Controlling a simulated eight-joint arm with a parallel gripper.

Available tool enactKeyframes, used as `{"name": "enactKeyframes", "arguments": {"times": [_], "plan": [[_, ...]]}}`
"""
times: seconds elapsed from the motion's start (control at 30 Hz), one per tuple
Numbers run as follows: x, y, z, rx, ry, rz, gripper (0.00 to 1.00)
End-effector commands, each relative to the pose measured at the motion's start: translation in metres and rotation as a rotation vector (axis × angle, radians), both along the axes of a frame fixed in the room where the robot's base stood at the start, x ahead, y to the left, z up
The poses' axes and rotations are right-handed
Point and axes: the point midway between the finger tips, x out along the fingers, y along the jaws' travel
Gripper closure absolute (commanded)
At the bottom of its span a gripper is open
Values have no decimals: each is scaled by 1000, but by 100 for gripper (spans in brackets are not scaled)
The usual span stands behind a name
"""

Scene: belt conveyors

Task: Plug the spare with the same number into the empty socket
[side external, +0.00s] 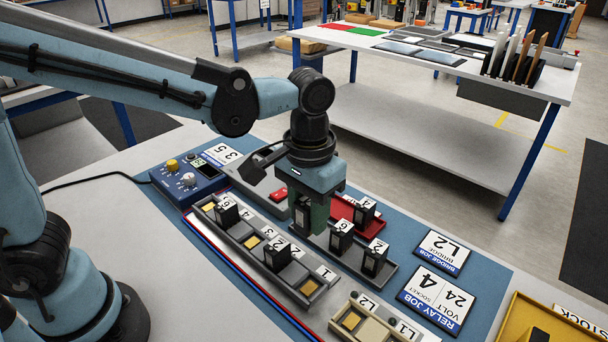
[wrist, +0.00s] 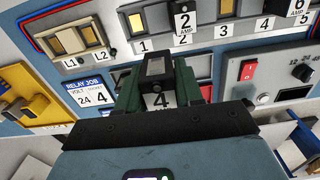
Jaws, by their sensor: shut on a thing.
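My gripper (side external: 310,215) is shut on a dark block; the wrist view shows this block (wrist: 159,99) with a white "4 AMP" label between the green fingers. It is at the left end of the grey spare tray (side external: 322,243); whether it still touches the tray is unclear. Two dark spares stand there, labelled about 6 (side external: 342,238) and 2 (side external: 375,260). The numbered socket strip (side external: 325,275) lies in front. It holds a 2 AMP block (wrist: 184,22) and a 6 block (side external: 227,213). Gold contacts (side external: 308,288) show bare at several places.
A red tray (side external: 345,207) with another dark block is behind the gripper. A blue control box (side external: 188,180) with knobs is at left. A relay job card (side external: 437,298) reads 24 volt, socket 4. The L1/L2 strip (side external: 377,325) and a yellow bin (side external: 520,312) are nearer right.

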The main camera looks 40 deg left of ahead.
Motion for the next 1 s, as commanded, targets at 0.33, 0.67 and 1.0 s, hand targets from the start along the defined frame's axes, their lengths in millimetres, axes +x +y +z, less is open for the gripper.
{"name": "enactKeyframes", "arguments": {"times": [0.33, 0.67, 1.0], "plan": [[-26, 98, -14, 0, 0, 24, 91], [-35, 117, -25, 0, 0, 19, 91], [-35, 116, -55, 0, 0, 20, 91]]}}
